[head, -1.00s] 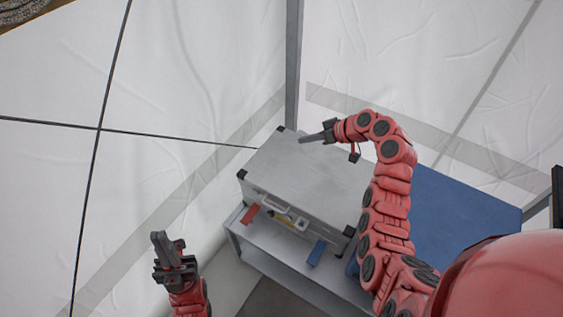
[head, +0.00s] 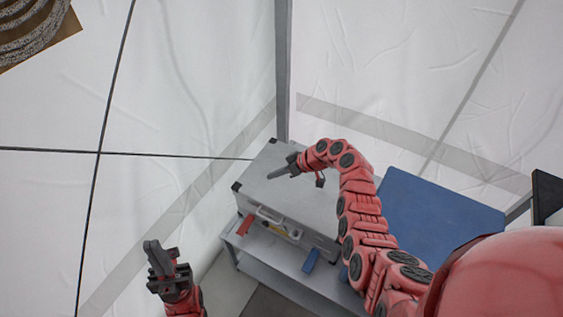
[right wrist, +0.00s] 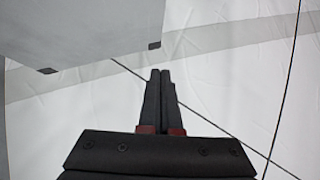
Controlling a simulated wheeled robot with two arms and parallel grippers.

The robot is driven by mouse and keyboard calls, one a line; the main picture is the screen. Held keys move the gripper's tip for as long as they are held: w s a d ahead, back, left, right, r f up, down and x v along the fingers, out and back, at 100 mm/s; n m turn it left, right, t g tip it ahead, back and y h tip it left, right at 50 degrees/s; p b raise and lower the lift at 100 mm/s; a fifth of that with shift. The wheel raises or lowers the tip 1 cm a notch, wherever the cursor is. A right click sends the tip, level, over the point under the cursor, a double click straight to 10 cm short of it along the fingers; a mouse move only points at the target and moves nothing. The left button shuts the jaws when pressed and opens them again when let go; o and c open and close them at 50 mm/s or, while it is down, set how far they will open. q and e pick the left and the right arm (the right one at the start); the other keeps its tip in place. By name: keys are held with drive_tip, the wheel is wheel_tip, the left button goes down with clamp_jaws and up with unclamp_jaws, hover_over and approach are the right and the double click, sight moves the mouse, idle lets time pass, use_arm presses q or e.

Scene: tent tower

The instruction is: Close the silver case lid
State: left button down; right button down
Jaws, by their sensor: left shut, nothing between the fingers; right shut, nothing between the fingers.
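The silver case (head: 318,208) stands on a grey shelf unit, its front with the handle (head: 270,216) facing the lower left. Its lid (head: 264,190) lies down flat over the body; I see no clear gap along the front edge. My right gripper (head: 270,178) is shut and empty, over the left part of the lid; I cannot tell if it touches. In the right wrist view the closed fingers (right wrist: 160,75) point past the case's black-cornered edge (right wrist: 100,62). My left gripper (head: 148,245) is shut and empty, to the left of the case, in free air.
A red object (head: 244,224) and a blue object (head: 311,259) are at the case's front. The grey shelf unit (head: 280,267) carries the case. A blue panel (head: 440,208) lies to the right. White tent walls (head: 200,80) and a grey pole (head: 283,75) stand close behind.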

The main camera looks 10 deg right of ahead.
sight(264, 204)
drive_tip(key=shift+s+a+f, duration=0.15)
drive_tip(key=shift+f, duration=0.5)
drive_tip(key=shift+f, duration=0.1)
drive_tip(key=s+a+f+b, duration=0.1)
drive_tip(key=f+b, duration=0.2)
drive_tip(key=s+a+f+n+t+h+b, duration=0.1)
drive_tip(key=f+b, duration=0.2)
drive_tip(key=s+a+f+t+h+b, duration=0.1)
drive_tip(key=f+b, duration=0.3)
drive_tip(key=shift+s+n, duration=0.15)
drive_tip(key=shift+n, duration=0.15)
drive_tip(key=shift+s, duration=0.25)
